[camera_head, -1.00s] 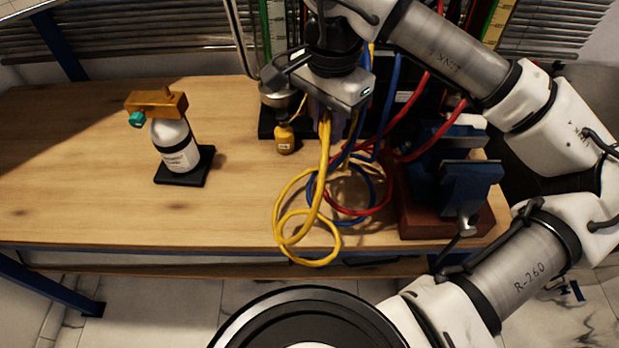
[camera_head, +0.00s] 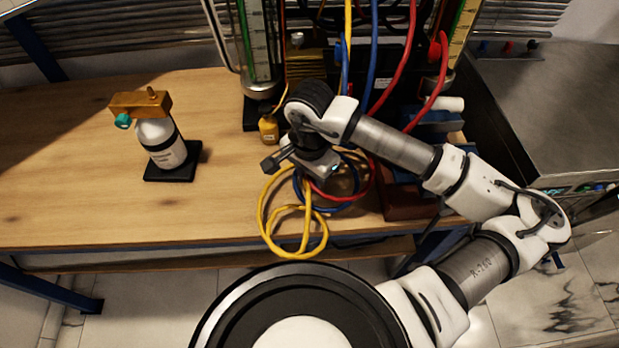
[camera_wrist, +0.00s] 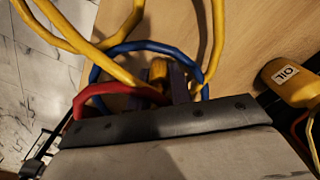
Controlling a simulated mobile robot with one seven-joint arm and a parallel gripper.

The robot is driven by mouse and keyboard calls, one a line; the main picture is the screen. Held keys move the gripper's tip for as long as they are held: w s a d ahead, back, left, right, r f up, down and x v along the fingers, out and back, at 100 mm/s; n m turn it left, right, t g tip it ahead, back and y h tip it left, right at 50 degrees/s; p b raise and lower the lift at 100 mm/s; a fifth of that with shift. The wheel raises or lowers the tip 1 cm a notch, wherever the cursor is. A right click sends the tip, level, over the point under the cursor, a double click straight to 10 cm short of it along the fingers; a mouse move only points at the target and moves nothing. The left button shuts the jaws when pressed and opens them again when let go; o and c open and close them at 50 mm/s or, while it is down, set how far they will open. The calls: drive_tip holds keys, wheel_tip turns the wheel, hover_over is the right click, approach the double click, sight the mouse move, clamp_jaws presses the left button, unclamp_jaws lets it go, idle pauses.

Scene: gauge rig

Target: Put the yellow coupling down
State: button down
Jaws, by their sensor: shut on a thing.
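The yellow coupling (camera_wrist: 158,70) shows in the wrist view as a small yellow piece between the dark fingers of my gripper (camera_wrist: 164,80). My gripper is shut on it. In the head view my gripper (camera_head: 318,164) is low over the front part of the bench, pointing down, and its body hides the coupling and the fingertips. The yellow hose (camera_head: 266,222) lies in loops on the bench in front of my gripper, and part of it hangs past the front edge. I cannot tell whether the coupling touches the bench.
Blue (camera_head: 373,55) and red (camera_head: 398,70) hoses coil around and behind my gripper. A white bottle with a brass top (camera_head: 163,146) stands on a black base farther left. The wooden bench (camera_head: 60,170) is bare at the left.

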drive_tip(key=shift+f, duration=0.8)
drive_tip(key=shift+f+b, duration=0.2)
drive_tip(key=shift+b, duration=0.15)
drive_tip(key=c, duration=1.3)
unclamp_jaws()
drive_tip(key=shift+r, duration=0.1)
drive_tip(key=shift+o, duration=0.2)
